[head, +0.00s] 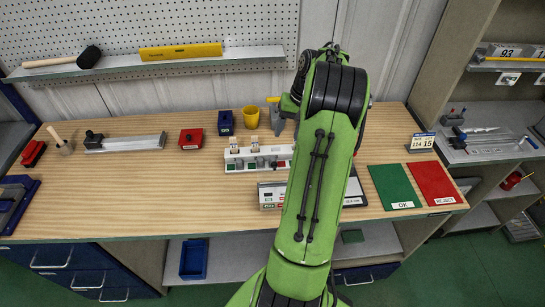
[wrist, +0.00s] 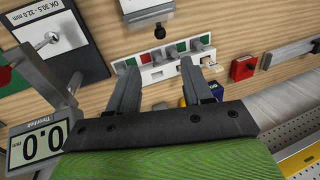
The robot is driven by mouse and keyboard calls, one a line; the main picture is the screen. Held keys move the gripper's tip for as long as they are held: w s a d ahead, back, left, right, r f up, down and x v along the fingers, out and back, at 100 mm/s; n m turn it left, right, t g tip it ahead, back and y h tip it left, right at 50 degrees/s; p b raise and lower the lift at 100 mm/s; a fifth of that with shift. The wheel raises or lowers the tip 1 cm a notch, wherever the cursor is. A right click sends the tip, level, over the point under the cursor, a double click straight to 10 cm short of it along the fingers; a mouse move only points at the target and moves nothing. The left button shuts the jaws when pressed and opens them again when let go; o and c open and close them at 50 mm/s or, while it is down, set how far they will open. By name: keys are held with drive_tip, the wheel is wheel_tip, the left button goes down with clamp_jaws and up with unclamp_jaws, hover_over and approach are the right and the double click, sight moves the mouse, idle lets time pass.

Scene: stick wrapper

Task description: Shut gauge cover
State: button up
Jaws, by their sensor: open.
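The gauge shows in the wrist view as a grey display unit (wrist: 40,142) reading 0.0, with a metal arm and post beside it. A dark panel (wrist: 80,55) labelled "OK 30.5 - 32.0 mm" carries a silver part above it. I cannot tell which piece is the cover. In the head view the gripper is hidden behind my arm.
The white rack (head: 234,163) with green and red squares also shows in the wrist view (wrist: 158,72). A yellow cup (head: 250,117), blue bin (head: 225,122) and red box (head: 191,139) stand behind. Green (head: 393,184) and red (head: 433,181) mats lie right.

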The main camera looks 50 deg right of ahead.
sight(274, 171)
drive_tip(key=x, duration=1.3)
drive_tip(key=shift+w+f, duration=0.15)
drive_tip(key=shift+f, duration=0.1)
clamp_jaws()
